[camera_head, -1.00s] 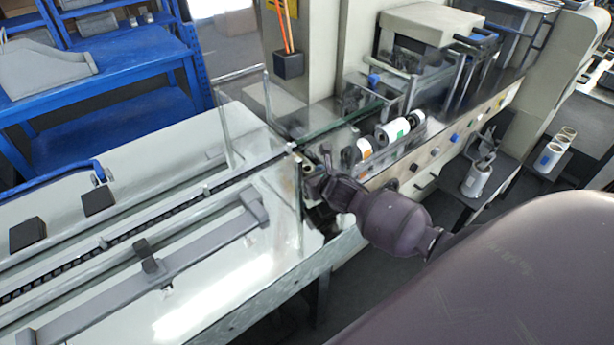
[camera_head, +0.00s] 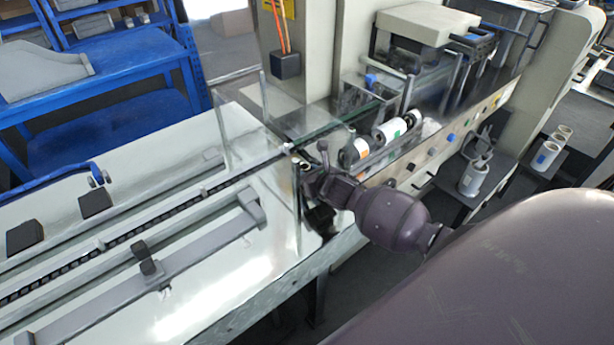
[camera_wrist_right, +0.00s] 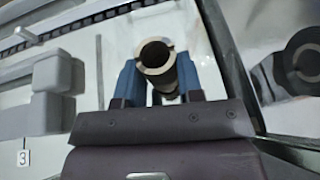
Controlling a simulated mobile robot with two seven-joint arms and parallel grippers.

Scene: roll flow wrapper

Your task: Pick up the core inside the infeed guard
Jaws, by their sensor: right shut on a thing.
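The core (camera_wrist_right: 158,62) is a hollow tube with a pale rim and dark bore. In the right wrist view it stands between the two blue fingers of my right gripper (camera_wrist_right: 157,82), which is shut on it. In the head view my right gripper (camera_head: 303,168) is at the clear infeed guard (camera_head: 283,205), by the end of the conveyor. There the core is small and mostly hidden by the gripper. I cannot tell whether its lower end touches the surface. My left gripper is not in view.
The conveyor chain (camera_head: 125,236) and a grey rail (camera_head: 150,285) run along the white infeed table. Clear panel edges stand close around the gripper. A blue bench (camera_head: 110,75) is at the back left.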

